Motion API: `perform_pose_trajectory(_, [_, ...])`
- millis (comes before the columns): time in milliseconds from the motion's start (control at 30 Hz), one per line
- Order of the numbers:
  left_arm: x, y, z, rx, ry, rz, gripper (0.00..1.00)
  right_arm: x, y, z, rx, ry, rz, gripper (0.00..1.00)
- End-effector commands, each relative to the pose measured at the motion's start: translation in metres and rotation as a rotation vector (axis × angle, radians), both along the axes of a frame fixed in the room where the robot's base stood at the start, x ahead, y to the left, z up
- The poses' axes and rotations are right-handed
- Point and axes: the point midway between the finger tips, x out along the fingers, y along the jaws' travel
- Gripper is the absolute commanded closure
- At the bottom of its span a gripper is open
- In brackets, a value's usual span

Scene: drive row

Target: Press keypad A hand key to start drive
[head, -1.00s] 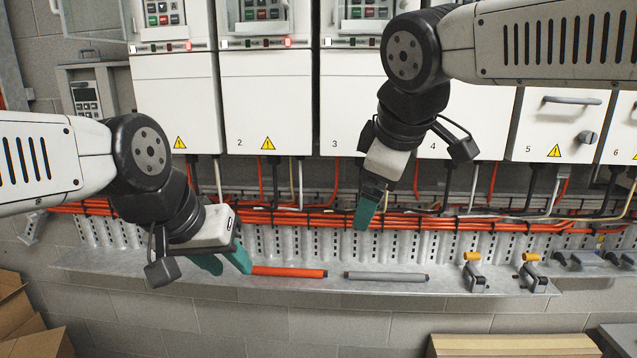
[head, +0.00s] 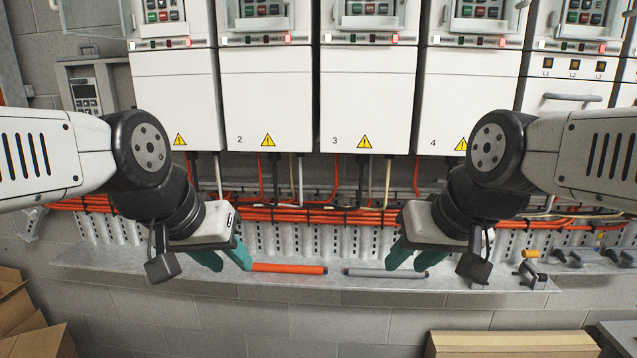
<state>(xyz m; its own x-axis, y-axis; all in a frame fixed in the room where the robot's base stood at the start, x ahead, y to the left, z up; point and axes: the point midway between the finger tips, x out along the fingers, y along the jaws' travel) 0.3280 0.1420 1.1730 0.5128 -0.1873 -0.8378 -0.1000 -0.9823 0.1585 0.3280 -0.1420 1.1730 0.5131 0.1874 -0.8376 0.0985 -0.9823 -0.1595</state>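Several white drive cabinets stand in a row, each with a small keypad of green, red and dark keys at the top. The keypads on the first drive (head: 163,10), drive 2 (head: 262,9), drive 3 (head: 369,8) and drive 4 (head: 481,13) show, partly cut by the top edge. I cannot read which is keypad A, nor any hand key label. Another grey keypad (head: 85,97) sits in a wall holder at far left. My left gripper (head: 224,261) is open and empty, low by the shelf. My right gripper (head: 413,260) is open and empty, also low.
An orange rod (head: 290,268) and a grey rod (head: 375,272) lie on the metal shelf (head: 310,283) near my grippers. Orange cables (head: 300,214) run behind. Cardboard boxes (head: 515,345) stand below.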

Motion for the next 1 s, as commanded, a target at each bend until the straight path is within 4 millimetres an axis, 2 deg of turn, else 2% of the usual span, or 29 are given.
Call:
perform_pose_trajectory(33, [0.0,0.0,0.0,0.0,0.0,0.0,0.64,0.0001,0.0,0.0001,-0.001,0.0,0.001,0.77])
perform_pose_trajectory(100, [0.0,0.0,0.0,0.0,0.0,0.0,0.64,0.0001,0.0001,0.0001,-0.001,0.0,0.001,0.9])
perform_pose_trajectory(167, [0.0,0.0,0.0,0.0,0.0,0.0,0.64,0.0001,0.0001,0.0001,-0.001,0.0,0.001,1.0])
perform_pose_trajectory(1000, [0.0,0.0,0.0,0.0,0.0,0.0,0.64,0.0001,0.0,0.0002,-0.001,0.0,0.002,1.0])
